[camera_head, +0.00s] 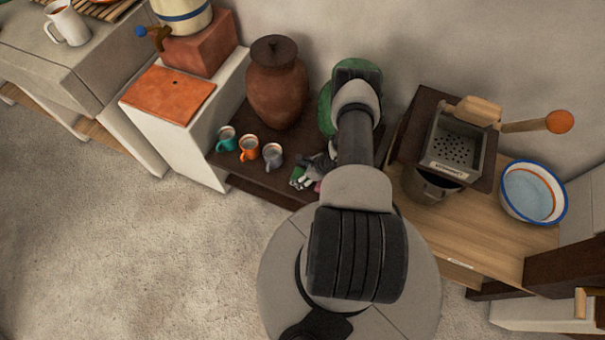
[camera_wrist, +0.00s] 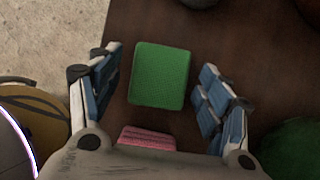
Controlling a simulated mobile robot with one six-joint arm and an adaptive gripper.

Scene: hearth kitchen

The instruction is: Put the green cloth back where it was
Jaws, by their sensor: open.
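The green cloth (camera_wrist: 160,80) is a small folded square lying on the dark brown low table (camera_wrist: 135,22). In the wrist view it lies between the two spread fingers of my gripper (camera_wrist: 160,58), with a gap on each side. My gripper is open and holds nothing. A pink cloth (camera_wrist: 148,138) lies close by, partly hidden by the gripper body. In the head view my gripper (camera_head: 312,176) is low over the table's front part, and only a small part of the green cloth (camera_head: 297,173) shows beside it.
Three cups, teal (camera_head: 227,138), orange (camera_head: 248,148) and grey (camera_head: 272,154), stand left of my gripper. A lidded clay jar (camera_head: 276,85) stands behind them. A green rounded object (camera_head: 325,112) is partly behind my arm. A wooden bench (camera_head: 480,235) stands to the right.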

